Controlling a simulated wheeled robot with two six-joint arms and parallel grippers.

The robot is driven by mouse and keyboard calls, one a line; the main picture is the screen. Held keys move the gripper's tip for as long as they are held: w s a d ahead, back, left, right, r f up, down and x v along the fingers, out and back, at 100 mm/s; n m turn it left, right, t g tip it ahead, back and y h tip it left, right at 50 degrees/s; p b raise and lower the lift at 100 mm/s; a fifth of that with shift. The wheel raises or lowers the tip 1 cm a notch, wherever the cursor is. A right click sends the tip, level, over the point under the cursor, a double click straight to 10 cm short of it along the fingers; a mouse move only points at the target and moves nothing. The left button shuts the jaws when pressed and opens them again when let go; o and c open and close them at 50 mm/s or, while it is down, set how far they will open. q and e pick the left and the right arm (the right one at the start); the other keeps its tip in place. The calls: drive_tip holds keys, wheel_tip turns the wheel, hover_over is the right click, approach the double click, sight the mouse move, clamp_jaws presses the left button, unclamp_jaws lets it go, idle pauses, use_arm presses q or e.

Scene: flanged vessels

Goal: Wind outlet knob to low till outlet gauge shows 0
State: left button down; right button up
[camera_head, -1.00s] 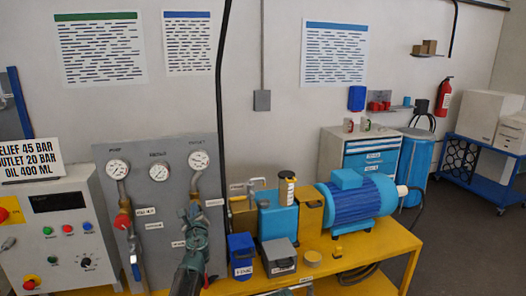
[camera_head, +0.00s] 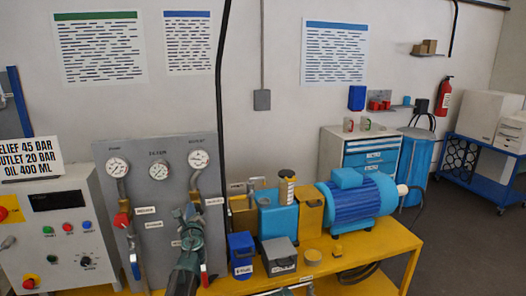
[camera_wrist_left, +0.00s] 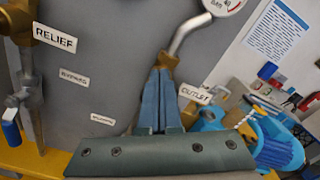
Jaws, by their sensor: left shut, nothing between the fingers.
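The outlet gauge (camera_head: 198,159) is a round white dial at the top right of the grey panel (camera_head: 160,190). Its reading is too small to make out. Its lower edge shows at the top of the left wrist view (camera_wrist_left: 222,4). A bent pipe runs down from it to a brass fitting (camera_wrist_left: 166,61). My left gripper (camera_head: 187,213) is in front of the panel below this gauge. In the left wrist view its blue-grey fingers (camera_wrist_left: 160,88) are together and empty, overlapping the fitting. Touch is unclear. The outlet knob is not distinguishable, perhaps hidden behind the gripper. My right gripper is not seen.
A red relief knob (camera_head: 122,220) and a blue-handled valve (camera_head: 135,268) are left of my gripper. A red handle (camera_head: 205,277) hangs beside my forearm. Blue and grey boxes (camera_head: 242,254) and a blue motor (camera_head: 358,197) crowd the yellow bench to the right.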

use_arm(q)
drive_tip(key=shift+s+a+f+b, duration=0.15)
drive_tip(key=shift+a+f+b, duration=0.2)
drive_tip(key=shift+a+f, duration=0.1)
drive_tip(key=shift+s+a+f, duration=0.1)
drive_tip(key=shift+a+f, duration=0.05)
drive_tip(key=shift+a, duration=0.2)
idle(0.5)
drive_tip(key=shift+a+r, duration=0.2)
drive_tip(key=shift+r, duration=0.05)
drive_tip(key=shift+s, duration=0.1)
drive_tip(key=v, duration=0.6)
